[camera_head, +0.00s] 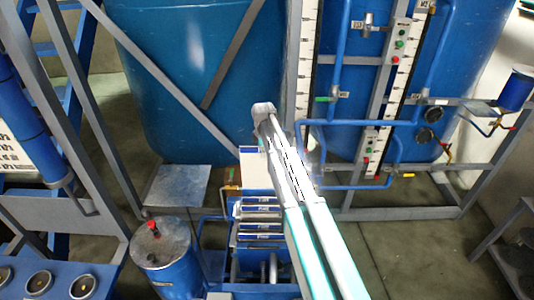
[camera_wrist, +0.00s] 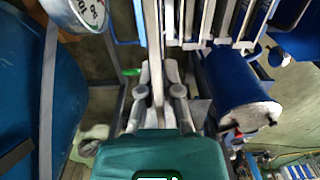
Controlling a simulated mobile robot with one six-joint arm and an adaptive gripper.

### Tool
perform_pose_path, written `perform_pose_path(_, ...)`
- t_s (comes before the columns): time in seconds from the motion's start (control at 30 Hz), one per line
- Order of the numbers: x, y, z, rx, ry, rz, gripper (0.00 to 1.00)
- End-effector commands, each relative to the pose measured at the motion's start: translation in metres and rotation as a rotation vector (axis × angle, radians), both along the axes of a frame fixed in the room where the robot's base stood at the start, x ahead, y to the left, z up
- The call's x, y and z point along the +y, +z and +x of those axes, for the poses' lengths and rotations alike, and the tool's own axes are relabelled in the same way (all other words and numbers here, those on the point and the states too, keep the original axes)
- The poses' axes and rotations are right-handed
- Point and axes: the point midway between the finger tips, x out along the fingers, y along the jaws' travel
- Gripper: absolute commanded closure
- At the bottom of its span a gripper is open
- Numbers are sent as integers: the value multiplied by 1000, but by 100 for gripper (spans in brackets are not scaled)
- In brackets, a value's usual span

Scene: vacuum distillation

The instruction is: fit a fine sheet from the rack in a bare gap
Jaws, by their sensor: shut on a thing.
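My gripper (camera_wrist: 160,92) shows in the wrist view, its fingers closed on a thin grey sheet (camera_wrist: 153,35) seen edge-on. In the head view my arm's end hides the fingers. A pale panel (camera_head: 254,168) at the far end of the rack there looks like this sheet, partly covered by my arm. The blue rack (camera_head: 235,268) stands below my arm, with several fine sheets (camera_head: 258,213) labelled FINE in a row. These sheets (camera_wrist: 226,22) also show edge-on in the wrist view, right of the held one and apart from it. Whether the held sheet touches the rack is unclear.
A blue canister (camera_head: 168,260) with a red knob stands left of the rack; it also shows in the wrist view (camera_wrist: 235,90). Large blue tanks (camera_head: 185,70) and pipes stand behind. Open floor (camera_head: 385,255) lies right.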

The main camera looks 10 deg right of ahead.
Motion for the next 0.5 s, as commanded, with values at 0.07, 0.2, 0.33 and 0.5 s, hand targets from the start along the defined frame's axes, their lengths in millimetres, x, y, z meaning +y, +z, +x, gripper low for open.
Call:
perform_pose_path(0.07, 0, -11, 0, 0, 0, 0, 100)
perform_pose_path(0.2, 0, -23, 0, 0, 1, 0, 100)
perform_pose_path(0.33, 1, -34, 0, 0, 1, 0, 100)
perform_pose_path(0.5, 1, -48, 0, 0, 1, 0, 100)
